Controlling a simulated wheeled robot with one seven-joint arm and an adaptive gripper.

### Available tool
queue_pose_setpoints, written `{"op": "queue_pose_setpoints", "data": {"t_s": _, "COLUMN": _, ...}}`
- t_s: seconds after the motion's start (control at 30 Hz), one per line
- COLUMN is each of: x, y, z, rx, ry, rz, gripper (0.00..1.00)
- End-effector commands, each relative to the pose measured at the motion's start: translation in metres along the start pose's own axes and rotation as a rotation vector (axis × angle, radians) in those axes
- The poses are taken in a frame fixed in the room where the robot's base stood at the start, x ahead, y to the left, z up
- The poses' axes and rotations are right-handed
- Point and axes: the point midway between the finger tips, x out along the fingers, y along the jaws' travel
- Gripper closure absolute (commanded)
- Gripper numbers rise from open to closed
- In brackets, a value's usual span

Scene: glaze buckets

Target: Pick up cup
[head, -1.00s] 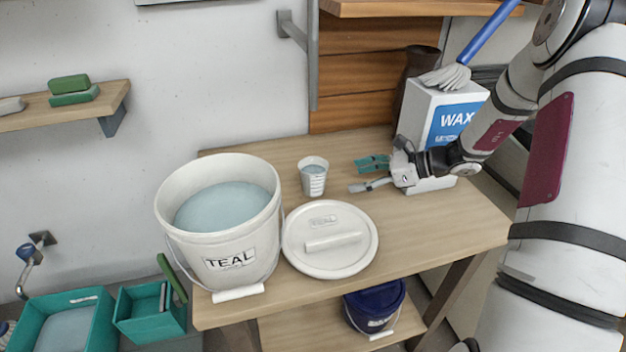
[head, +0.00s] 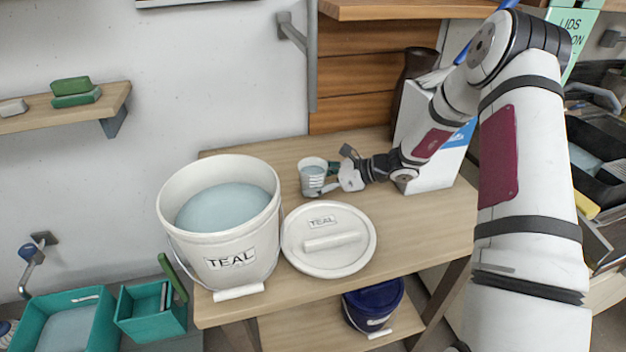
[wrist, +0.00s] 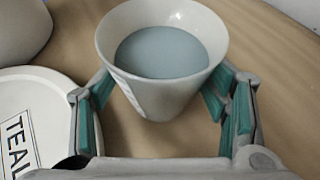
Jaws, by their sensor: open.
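The cup (head: 312,178) is a small, pale, tapered vessel with dark markings, standing upright on the wooden table behind the round lid. In the wrist view the cup (wrist: 150,100) holds blue-grey liquid. My gripper (head: 332,178) reaches it from the right, low over the table. In the wrist view my gripper (wrist: 165,112) is open, with teal-padded fingers on the left and right sides of the cup. A gap shows at the left finger; whether the right finger touches the cup is unclear.
A large white TEAL bucket (head: 222,262) of blue-grey liquid stands left of the cup. Its white lid (head: 345,262) lies in front. A white box (head: 432,180) stands behind my arm. A dark blue bucket (head: 372,305) sits on the lower shelf.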

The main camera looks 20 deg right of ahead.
Motion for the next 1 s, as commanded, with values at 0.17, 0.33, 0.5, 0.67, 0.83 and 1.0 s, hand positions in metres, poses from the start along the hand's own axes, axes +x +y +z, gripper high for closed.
{"op": "queue_pose_setpoints", "data": {"t_s": 0.17, "x": 0.0118, "y": -0.0006, "z": -0.0011, "rx": 0.001, "ry": 0.001, "rz": -0.002, "gripper": 0.32}}
{"op": "queue_pose_setpoints", "data": {"t_s": 0.33, "x": 0.0115, "y": -0.0005, "z": -0.001, "rx": 0.001, "ry": 0.001, "rz": -0.002, "gripper": 0.37}}
{"op": "queue_pose_setpoints", "data": {"t_s": 0.5, "x": 0.0113, "y": -0.0004, "z": -0.001, "rx": 0.001, "ry": 0.001, "rz": -0.002, "gripper": 0.75}}
{"op": "queue_pose_setpoints", "data": {"t_s": 0.67, "x": 0.0113, "y": -0.0006, "z": -0.0006, "rx": 0.0, "ry": 0.0, "rz": -0.002, "gripper": 0.81}}
{"op": "queue_pose_setpoints", "data": {"t_s": 0.83, "x": 0.0112, "y": -0.0006, "z": -0.0006, "rx": 0.0, "ry": 0.001, "rz": -0.002, "gripper": 0.86}}
{"op": "queue_pose_setpoints", "data": {"t_s": 1.0, "x": 0.0106, "y": -0.0006, "z": 0.0006, "rx": 0.0, "ry": 0.0, "rz": -0.002, "gripper": 0.86}}
